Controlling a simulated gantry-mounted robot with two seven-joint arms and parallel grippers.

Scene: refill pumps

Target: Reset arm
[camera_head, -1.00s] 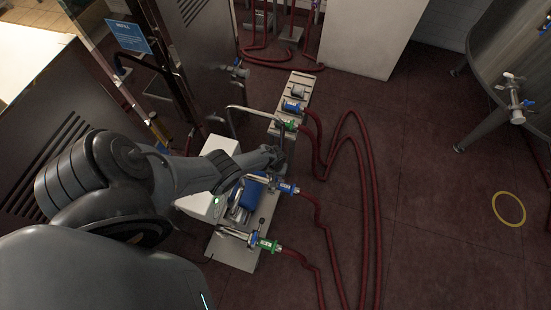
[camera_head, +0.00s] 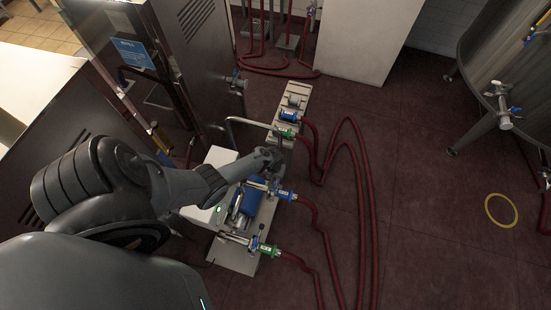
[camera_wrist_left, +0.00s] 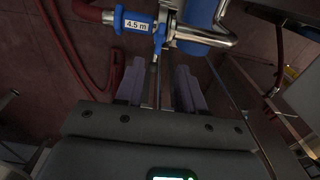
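My left arm reaches in from the left in the head view, and its gripper (camera_head: 275,157) is above the far end of the pump unit. In the left wrist view the two fingers (camera_wrist_left: 160,84) stand apart, with a narrow metal part showing in the gap. I see no grip on it. My right gripper is not in view.
Red hoses (camera_head: 364,200) loop across the floor right of the pump. A green coupling (camera_head: 267,249) is at its near end. A steel tank (camera_head: 500,75) is at the upper right. Open floor with a yellow ring (camera_head: 501,210) lies right.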

